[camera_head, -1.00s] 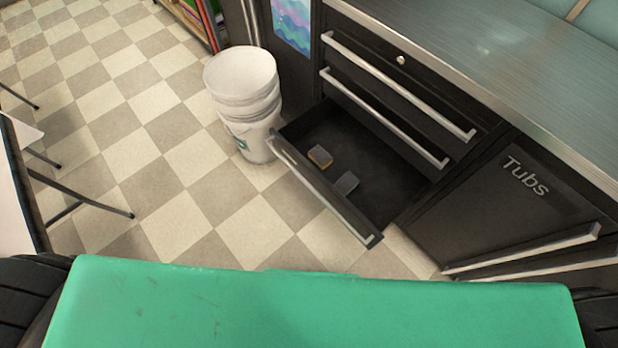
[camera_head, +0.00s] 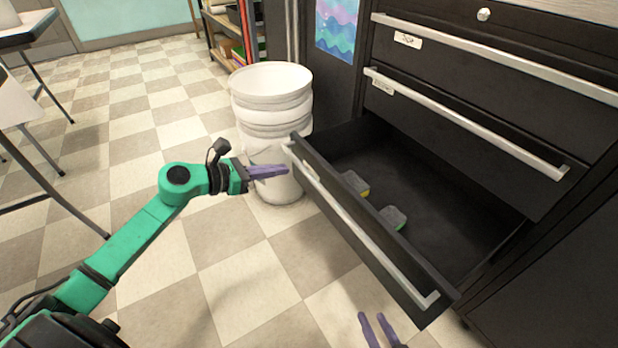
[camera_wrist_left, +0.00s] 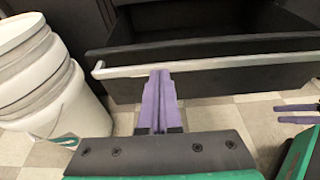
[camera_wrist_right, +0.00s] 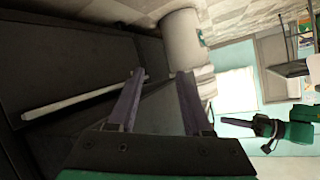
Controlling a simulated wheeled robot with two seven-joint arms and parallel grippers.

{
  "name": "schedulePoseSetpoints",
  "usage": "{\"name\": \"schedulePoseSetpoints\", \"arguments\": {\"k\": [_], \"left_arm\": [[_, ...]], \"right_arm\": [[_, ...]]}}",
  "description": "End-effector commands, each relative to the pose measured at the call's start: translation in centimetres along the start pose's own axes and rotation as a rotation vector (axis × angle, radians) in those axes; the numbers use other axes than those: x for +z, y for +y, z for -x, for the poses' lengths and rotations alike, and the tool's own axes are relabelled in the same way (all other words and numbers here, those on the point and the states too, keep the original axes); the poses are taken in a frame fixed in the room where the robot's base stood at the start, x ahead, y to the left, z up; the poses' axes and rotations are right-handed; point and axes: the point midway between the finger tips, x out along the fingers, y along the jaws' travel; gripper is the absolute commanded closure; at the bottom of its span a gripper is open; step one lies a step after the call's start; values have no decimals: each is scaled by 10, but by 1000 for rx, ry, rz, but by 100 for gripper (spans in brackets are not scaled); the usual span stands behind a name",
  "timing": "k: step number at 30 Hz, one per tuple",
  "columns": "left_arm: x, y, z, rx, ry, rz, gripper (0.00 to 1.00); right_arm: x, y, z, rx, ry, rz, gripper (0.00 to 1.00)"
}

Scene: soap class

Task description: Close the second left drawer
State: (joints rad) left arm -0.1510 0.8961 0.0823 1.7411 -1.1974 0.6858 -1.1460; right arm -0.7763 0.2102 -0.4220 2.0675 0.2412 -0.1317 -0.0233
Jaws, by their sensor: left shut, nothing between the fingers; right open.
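The open drawer (camera_head: 375,235) is the lowest of three in the dark cabinet and is pulled well out, with a silver bar handle (camera_head: 360,230) on its front. Two small sponge-like blocks (camera_head: 394,217) lie inside. My left gripper (camera_head: 286,170) is shut and empty, close in front of the handle's left end; I cannot tell if it touches. In the left wrist view its fingertips (camera_wrist_left: 159,74) are just below the handle (camera_wrist_left: 200,64). My right gripper (camera_head: 370,318) is open and empty, low in front of the drawer's right end; its spread fingers show in the right wrist view (camera_wrist_right: 157,78).
A stack of white buckets (camera_head: 272,125) stands on the floor beside the drawer's left end, close to my left gripper. Two shut drawers (camera_head: 480,95) with silver handles are above. Tables stand at the far left. The checkered floor (camera_head: 240,270) in front is clear.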

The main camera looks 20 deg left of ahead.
Motion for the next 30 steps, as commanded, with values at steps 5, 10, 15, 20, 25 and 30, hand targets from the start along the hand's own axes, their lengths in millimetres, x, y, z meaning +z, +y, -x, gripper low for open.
{"name": "schedulePoseSetpoints", "arguments": {"k": [5, 10, 15, 20, 25, 30], "left_arm": [[2, 1, -37, 2, -7, 2, 100], [1, 1, -69, 2, -6, 6, 100], [1, 1, -84, 2, -3, 7, 100], [1, 1, -85, 2, -1, 8, 100], [1, 1, -85, 2, -2, 8, 100], [2, 1, -88, 2, -2, 8, 100]], "right_arm": [[7, 3, -4, 1, 11, -3, 50], [13, 6, -6, 2, 19, -5, 50], [14, 6, -7, 3, 27, -7, 50], [14, 6, -7, 3, 28, -8, 50], [14, 6, -7, 2, 27, -8, 50], [15, 6, -7, 2, 27, -8, 50]]}}
